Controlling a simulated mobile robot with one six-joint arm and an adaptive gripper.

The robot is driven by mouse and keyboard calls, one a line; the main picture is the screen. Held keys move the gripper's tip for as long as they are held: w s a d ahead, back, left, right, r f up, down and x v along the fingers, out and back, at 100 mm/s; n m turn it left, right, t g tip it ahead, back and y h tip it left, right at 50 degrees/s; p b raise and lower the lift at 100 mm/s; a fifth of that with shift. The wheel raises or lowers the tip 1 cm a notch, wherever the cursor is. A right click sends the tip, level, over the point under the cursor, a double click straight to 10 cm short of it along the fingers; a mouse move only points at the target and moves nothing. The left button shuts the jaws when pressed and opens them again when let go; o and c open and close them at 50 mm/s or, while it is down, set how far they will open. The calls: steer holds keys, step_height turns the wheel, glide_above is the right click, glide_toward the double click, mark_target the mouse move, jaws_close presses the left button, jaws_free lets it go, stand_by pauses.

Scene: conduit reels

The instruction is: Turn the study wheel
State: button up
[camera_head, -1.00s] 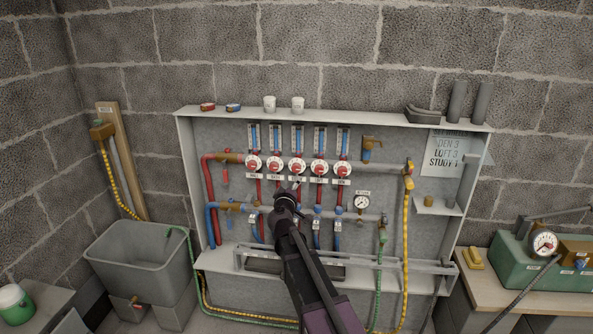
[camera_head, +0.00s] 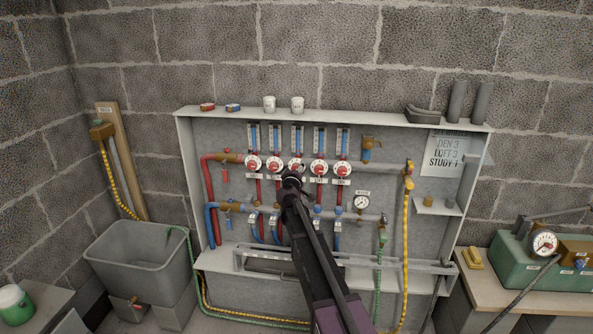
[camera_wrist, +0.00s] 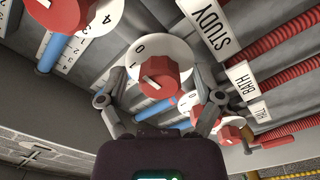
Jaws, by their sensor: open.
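The study wheel (camera_head: 297,161) is the middle one of a row of red knobs on white dials, and my gripper partly covers it in the head view. In the wrist view the red wheel (camera_wrist: 166,76) sits on its white numbered dial, beside the STUDY label (camera_wrist: 208,27). My gripper (camera_head: 292,178) is right in front of it. In the wrist view my gripper (camera_wrist: 160,98) is open, with one finger on each side of the wheel. I cannot tell whether either finger touches it.
Neighbouring dials flank it closely, one at the upper left (camera_wrist: 62,14) and one at the lower right (camera_wrist: 228,130) in the wrist view. A card (camera_head: 446,152) reads DEN 3, LOFT 3, STUDY 1. A gauge (camera_head: 361,202) and a rail (camera_head: 400,264) are lower down.

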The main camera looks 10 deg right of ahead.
steer(key=shift+w, duration=0.15)
steer(key=c, duration=1.2)
steer(key=shift+o, duration=0.2)
steer(key=shift+n, duration=0.5)
steer(key=n, duration=0.3)
steer(key=shift+r+n, duration=0.1)
steer(key=shift+n, duration=0.2)
steer(key=n, duration=0.4)
steer(key=shift+w+n, duration=0.1)
steer(key=shift+n, duration=0.2)
steer(key=o, duration=1.2)
steer(key=shift+c, duration=0.2)
